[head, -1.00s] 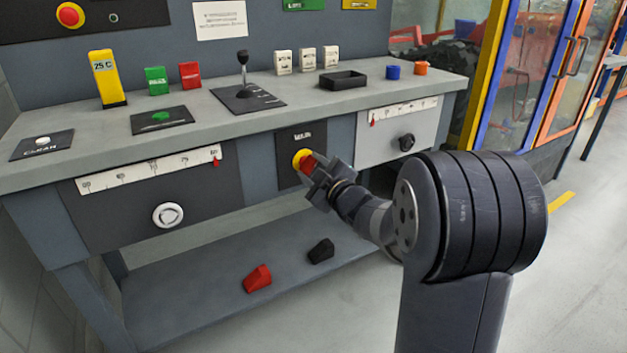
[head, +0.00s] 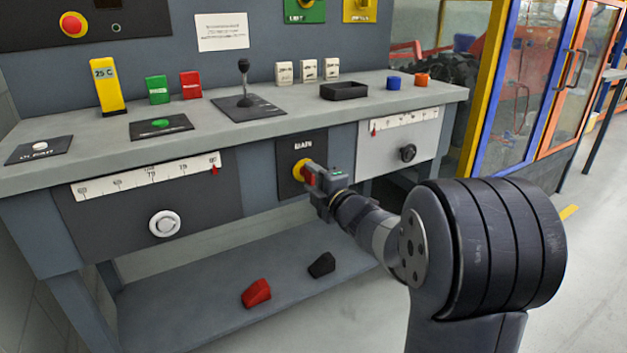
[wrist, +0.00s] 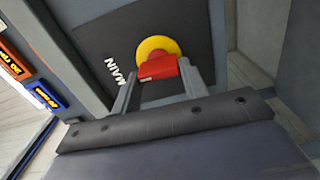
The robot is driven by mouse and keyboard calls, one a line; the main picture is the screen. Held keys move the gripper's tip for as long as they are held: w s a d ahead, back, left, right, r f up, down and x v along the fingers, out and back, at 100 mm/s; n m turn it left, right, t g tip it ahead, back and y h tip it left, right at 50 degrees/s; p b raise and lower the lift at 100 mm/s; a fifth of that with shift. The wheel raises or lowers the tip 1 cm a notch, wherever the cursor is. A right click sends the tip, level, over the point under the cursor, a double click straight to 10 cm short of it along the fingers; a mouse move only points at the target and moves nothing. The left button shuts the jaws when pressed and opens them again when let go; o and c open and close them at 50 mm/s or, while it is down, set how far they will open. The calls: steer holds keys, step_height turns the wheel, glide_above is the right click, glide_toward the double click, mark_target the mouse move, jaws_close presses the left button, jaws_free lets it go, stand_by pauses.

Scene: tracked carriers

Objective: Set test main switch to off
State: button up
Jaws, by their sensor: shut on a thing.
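The main switch is a red handle (wrist: 160,68) on a yellow disc (wrist: 155,47), set in a dark panel (wrist: 200,35) lettered MAIN under the bench top. In the head view the yellow disc (head: 299,169) shows left of my gripper (head: 317,181), with the red handle (head: 309,176) partly hidden by the jaws. My gripper (wrist: 160,83) is shut on the red handle, one finger on each side in the wrist view. The lettering looks tilted in the wrist view, so my wrist is rolled relative to the panel. The handle's exact setting is hard to read.
A drawer-like panel with a white knob (head: 164,223) is left of the switch; one with a black knob (head: 407,153) is right. A lever (head: 243,80) and black tray (head: 344,91) stand above. Red (head: 256,293) and black (head: 321,265) blocks lie on the lower shelf (head: 190,305).

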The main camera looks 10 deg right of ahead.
stand_by(0.3)
steer(key=o, duration=1)
steer(key=p+v, duration=0.2)
steer(key=v, duration=0.8)
steer(key=shift+s+d+p, duration=0.1)
steer(key=shift+s+p, duration=0.3)
steer(key=b+x, duration=0.2)
steer(key=x, duration=0.9)
steer(key=shift+b, duration=0.4)
steer(key=shift+s, duration=0.1)
